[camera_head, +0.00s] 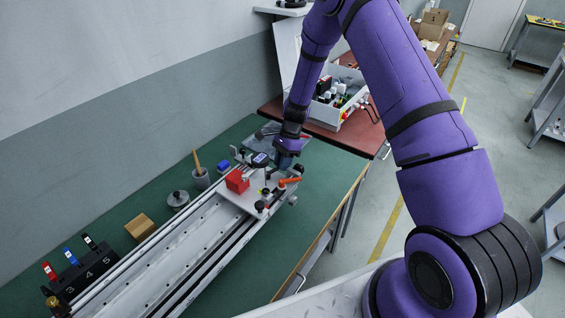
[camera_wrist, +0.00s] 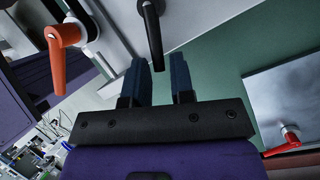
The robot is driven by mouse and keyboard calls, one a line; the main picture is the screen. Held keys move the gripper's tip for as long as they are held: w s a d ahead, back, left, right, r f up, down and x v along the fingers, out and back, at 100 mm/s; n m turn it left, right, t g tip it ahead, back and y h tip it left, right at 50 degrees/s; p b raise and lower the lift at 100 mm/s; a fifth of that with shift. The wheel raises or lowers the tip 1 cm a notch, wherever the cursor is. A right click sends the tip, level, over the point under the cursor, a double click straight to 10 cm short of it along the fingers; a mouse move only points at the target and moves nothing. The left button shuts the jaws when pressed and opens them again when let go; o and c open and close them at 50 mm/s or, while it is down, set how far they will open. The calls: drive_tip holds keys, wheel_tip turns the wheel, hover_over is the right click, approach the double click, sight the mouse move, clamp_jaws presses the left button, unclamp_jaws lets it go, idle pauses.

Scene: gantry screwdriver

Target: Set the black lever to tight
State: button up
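The black lever (camera_wrist: 152,30) hangs down from the top of the wrist view, over the pale plate's edge. My gripper (camera_wrist: 159,62) is open, with its two dark blue fingers apart. The lever's free end shows in the gap between the fingertips, nearer the left finger; I cannot tell whether they touch or how far apart they are in depth. In the head view my gripper (camera_head: 286,161) points down at the far end of the rail carriage (camera_head: 240,199), and the black lever cannot be told apart there.
An orange lever (camera_wrist: 62,55) stands left of the black one; it also shows in the head view (camera_head: 289,182). A red block (camera_head: 237,181) sits on the carriage. A grey plate with a red-handled lever (camera_wrist: 290,134) lies to the right. Green tabletop (camera_head: 325,190) is clear at right.

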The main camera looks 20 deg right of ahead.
clamp_jaws()
drive_tip(key=shift+w+n, duration=0.1)
drive_tip(key=shift+n, duration=0.2)
drive_tip(key=shift+w+a+n+g+h, duration=0.35)
drive_tip(key=shift+w+a+n+h, duration=0.4)
drive_tip(key=shift+n, duration=1.2)
drive_tip(key=shift+w+a+n+g+h, duration=0.3)
drive_tip(key=shift+w+a+n+h, duration=0.4)
drive_tip(key=shift+n, duration=1.3)
drive_tip(key=shift+w+a+n+g+h, duration=0.35)
drive_tip(key=shift+w+a+n+h, duration=0.35)
drive_tip(key=shift+n, duration=1.25)
drive_tip(key=shift+s, duration=0.1)
drive_tip(key=shift+a, duration=0.1)
